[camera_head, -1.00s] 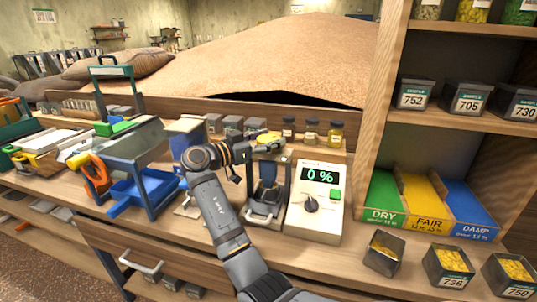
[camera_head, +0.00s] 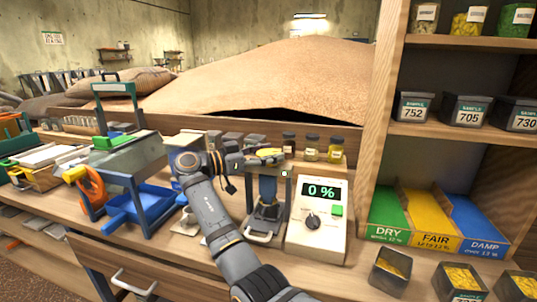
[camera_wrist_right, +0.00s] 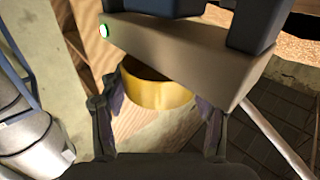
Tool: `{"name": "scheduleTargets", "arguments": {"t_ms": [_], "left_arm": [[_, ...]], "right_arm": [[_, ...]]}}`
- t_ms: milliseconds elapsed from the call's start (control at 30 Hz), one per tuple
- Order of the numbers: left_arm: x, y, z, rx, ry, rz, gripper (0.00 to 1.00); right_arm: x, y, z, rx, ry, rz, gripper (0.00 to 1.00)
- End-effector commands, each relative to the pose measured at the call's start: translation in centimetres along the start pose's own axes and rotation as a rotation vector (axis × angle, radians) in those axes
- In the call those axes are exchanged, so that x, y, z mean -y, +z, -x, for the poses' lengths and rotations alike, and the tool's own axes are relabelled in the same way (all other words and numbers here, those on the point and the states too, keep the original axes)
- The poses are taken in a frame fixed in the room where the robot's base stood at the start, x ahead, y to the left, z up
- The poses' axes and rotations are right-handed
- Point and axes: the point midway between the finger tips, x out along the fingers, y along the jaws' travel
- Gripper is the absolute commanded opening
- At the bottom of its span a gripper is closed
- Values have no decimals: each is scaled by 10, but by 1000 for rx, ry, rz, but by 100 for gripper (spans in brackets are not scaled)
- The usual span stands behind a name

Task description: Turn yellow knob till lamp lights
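The yellow knob (camera_head: 268,152) sits on top of the small press-like device (camera_head: 268,190) on the bench. In the right wrist view the knob (camera_wrist_right: 155,90) is a round yellow band under a beige bar. My right gripper (camera_head: 262,161) is at the knob; in the wrist view its two fingers (camera_wrist_right: 158,112) lie on either side of it and appear to touch it. The small lamp (camera_wrist_right: 104,31) on the end of the bar shows bright green; it is a tiny green dot (camera_head: 284,173) in the head view. My left gripper is not in view.
A beige meter (camera_head: 318,225) reading 0 % stands right of the device. Small jars (camera_head: 312,148) stand behind it. A blue tray device (camera_head: 145,200) is at left. Green, yellow and blue bins (camera_head: 430,215) and grain cups (camera_head: 390,267) are at right.

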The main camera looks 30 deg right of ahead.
Motion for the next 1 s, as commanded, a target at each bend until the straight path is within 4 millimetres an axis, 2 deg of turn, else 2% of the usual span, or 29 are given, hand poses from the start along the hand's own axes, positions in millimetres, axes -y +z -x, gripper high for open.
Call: {"name": "scheduleTargets", "arguments": {"t_ms": [33, 167, 500, 567, 800, 1000], "left_arm": [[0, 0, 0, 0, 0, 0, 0], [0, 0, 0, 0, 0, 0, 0], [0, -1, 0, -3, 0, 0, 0], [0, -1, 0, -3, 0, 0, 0], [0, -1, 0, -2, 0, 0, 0], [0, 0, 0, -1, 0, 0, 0]], "right_arm": [[0, -1, 0, -1, 0, -1, 70], [0, 0, 0, 0, 0, -1, 86], [0, 0, 3, 1, -1, 0, 86], [0, 0, 10, 2, -2, 1, 86], [0, 0, 55, 0, -3, 2, 86], [0, 0, 74, 0, -1, 0, 86]]}}
